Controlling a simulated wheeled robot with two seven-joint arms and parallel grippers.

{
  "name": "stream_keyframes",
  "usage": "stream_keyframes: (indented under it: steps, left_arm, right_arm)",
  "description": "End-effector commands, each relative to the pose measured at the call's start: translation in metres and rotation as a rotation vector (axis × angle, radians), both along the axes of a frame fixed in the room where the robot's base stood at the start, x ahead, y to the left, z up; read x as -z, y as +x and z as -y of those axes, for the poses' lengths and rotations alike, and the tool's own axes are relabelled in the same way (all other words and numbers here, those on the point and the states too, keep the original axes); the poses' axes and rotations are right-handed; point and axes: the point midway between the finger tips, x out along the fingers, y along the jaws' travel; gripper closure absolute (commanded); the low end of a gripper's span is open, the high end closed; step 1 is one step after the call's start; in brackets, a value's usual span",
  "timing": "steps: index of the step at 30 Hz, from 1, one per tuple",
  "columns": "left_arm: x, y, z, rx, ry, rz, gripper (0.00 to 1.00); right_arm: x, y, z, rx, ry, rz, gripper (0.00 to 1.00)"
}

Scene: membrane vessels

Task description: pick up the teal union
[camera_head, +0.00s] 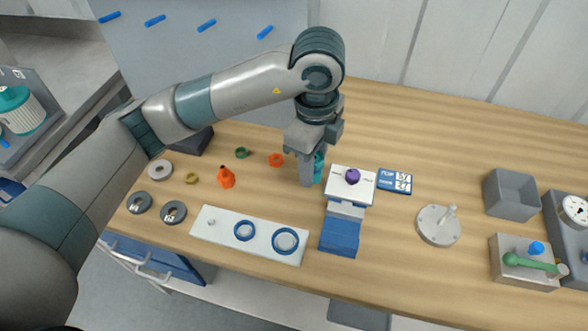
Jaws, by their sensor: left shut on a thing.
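My left gripper (313,170) points down over the middle of the wooden table, just left of the white-topped blue block. It is shut on the teal union (319,168), which shows between and behind the fingers. The gripper hides most of the union, and I cannot tell whether it touches the table. My right gripper is not in view.
A blue stand with white top and purple knob (352,176) is close on the right. Orange pieces (226,178), a green ring (242,153) and grey rings (174,212) lie left. A white plate with blue rings (215,230) lies in front. Grey boxes (511,196) stand right.

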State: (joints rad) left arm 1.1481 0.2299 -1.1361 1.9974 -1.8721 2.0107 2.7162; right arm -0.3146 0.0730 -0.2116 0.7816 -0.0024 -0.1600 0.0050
Motion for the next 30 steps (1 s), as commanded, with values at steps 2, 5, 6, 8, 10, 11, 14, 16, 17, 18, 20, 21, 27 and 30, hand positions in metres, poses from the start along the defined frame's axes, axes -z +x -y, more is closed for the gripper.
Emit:
stream_keyframes:
  steps: [2, 5, 6, 8, 10, 11, 14, 16, 17, 18, 20, 21, 27, 30]
  left_arm:
    - [-0.002, -0.001, 0.005, 0.001, 0.001, 0.000, 1.00]
    - [-0.004, -0.002, 0.008, 0.000, 0.001, 0.000, 1.00]
    - [-0.005, -0.002, 0.008, 0.000, 0.001, 0.000, 1.00]
    - [-0.005, -0.002, 0.008, 0.000, 0.001, 0.000, 1.00]
    - [-0.005, -0.002, 0.008, -0.001, 0.001, 0.000, 1.00]
    - [-0.005, -0.002, 0.008, 0.000, 0.001, 0.000, 1.00]
    - [-0.005, -0.002, 0.008, 0.000, 0.001, 0.000, 1.00]
    - [-0.005, -0.002, 0.008, 0.000, 0.001, 0.000, 1.00]
    - [-0.005, -0.002, 0.008, 0.000, 0.001, 0.000, 1.00]
    - [-0.005, -0.002, 0.008, 0.000, 0.001, 0.000, 1.00]
    - [-0.005, -0.002, 0.008, 0.000, 0.001, 0.000, 1.00]
    - [-0.005, -0.002, 0.008, 0.000, 0.001, 0.000, 1.00]
    - [-0.013, -0.002, 0.008, 0.000, 0.001, 0.000, 1.00]
    - [-0.019, -0.002, 0.008, 0.000, 0.001, 0.000, 1.00]
  right_arm:
    - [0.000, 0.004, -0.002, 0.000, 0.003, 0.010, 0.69]
    - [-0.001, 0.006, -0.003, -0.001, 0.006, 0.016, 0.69]
    - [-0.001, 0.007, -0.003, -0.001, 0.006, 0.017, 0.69]
    - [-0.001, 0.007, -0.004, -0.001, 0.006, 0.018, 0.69]
    - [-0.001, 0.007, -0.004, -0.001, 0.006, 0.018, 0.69]
    - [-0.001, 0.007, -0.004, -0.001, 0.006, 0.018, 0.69]
    - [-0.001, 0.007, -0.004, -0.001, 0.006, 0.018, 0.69]
    - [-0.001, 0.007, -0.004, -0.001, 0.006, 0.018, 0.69]
    - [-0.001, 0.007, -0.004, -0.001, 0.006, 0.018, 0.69]
    - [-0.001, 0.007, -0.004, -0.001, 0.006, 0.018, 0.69]
    - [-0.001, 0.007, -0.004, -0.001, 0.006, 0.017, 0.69]
    - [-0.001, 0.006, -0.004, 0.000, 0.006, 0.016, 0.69]
    - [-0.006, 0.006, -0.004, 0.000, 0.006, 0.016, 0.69]
    - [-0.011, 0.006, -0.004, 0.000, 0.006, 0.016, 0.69]
